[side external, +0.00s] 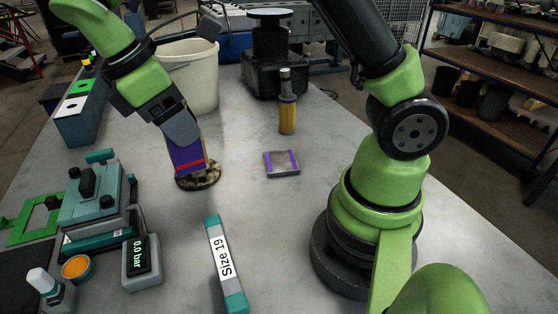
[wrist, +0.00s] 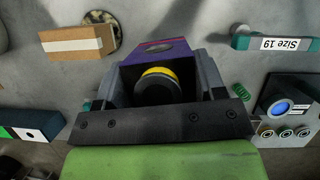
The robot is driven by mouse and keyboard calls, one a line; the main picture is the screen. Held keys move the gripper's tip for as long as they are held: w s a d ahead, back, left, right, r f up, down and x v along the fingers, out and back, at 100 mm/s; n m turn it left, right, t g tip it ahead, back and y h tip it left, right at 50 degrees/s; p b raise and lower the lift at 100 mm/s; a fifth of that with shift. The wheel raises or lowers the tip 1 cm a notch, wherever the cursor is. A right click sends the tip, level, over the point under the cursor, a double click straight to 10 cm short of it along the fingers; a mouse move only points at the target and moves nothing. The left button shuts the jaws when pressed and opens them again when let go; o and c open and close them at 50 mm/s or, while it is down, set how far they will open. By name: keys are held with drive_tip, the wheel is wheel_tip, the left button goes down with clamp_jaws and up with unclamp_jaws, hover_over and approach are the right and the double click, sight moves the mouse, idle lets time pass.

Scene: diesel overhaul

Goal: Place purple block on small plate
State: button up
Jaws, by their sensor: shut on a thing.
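My gripper (side external: 183,138) points down and is shut on the purple block (side external: 187,160), which has a red-orange band near its lower end. In the wrist view the purple block (wrist: 158,48) sits between the two fingers. In the side view a small round speckled brown plate (side external: 203,182) shows below and behind the block. I cannot tell from this view whether they touch. In the wrist view the round plate (wrist: 104,18) lies apart, up and left of the held block.
A teal Size 19 tool (side external: 226,265) lies in front, near a pressure readout (side external: 141,262). A bin (side external: 190,75) stands behind.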

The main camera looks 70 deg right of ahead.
drive_tip(key=d+m, duration=0.1)
drive_tip(key=d, duration=1.2)
hover_over(281, 160)
wheel_tip(281, 160, down, 11)
drive_tip(key=shift+m, duration=0.3)
drive_tip(key=shift+f, duration=2.05)
drive_tip(key=shift+f+g, duration=0.1)
drive_tip(key=shift+g, duration=0.2)
drive_tip(key=o, duration=1.2)
